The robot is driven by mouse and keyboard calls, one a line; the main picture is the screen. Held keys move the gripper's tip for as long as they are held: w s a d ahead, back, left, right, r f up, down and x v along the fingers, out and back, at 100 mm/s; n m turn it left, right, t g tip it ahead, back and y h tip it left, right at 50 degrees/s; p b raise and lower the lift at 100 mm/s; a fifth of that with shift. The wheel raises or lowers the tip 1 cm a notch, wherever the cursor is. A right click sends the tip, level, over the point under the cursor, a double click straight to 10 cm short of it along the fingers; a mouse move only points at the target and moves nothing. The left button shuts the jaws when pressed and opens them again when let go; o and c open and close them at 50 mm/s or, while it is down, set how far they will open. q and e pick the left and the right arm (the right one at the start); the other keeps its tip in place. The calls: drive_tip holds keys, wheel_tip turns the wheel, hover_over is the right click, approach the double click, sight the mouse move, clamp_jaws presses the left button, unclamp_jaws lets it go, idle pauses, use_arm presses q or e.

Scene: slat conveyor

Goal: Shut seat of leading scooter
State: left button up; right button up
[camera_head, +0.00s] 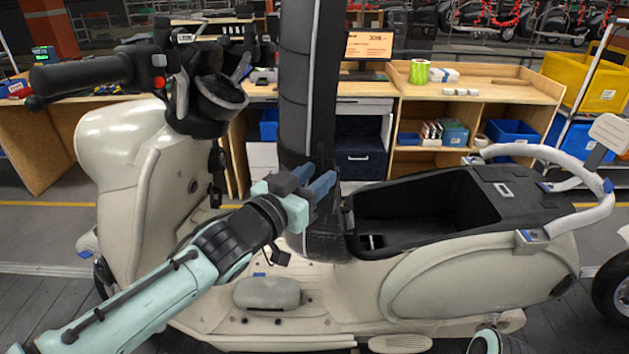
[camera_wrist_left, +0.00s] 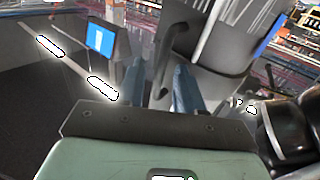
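The cream scooter (camera_head: 450,285) stands side-on across the head view. Its dark seat (camera_head: 312,90) stands upright at the front edge of the open black storage box (camera_head: 415,210), whose inside is exposed. My left gripper (camera_head: 322,184) is in front of the lower part of the raised seat, fingers pointing up and right. In the left wrist view its two blue fingers (camera_wrist_left: 174,85) are apart with nothing visible held between them. I cannot tell whether the fingers touch the seat. My right gripper is not in view; only a bit of teal arm shows at the bottom right.
A curved grab rail (camera_head: 560,155) rises behind the storage box. Wooden benches with a monitor (camera_head: 368,46) and a yellow bin (camera_head: 590,82) stand beyond the scooter. Another wheel (camera_head: 612,285) shows at right.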

use_arm(q)
drive_tip(key=shift+w+d, duration=0.1)
clamp_jaws()
idle(1.4)
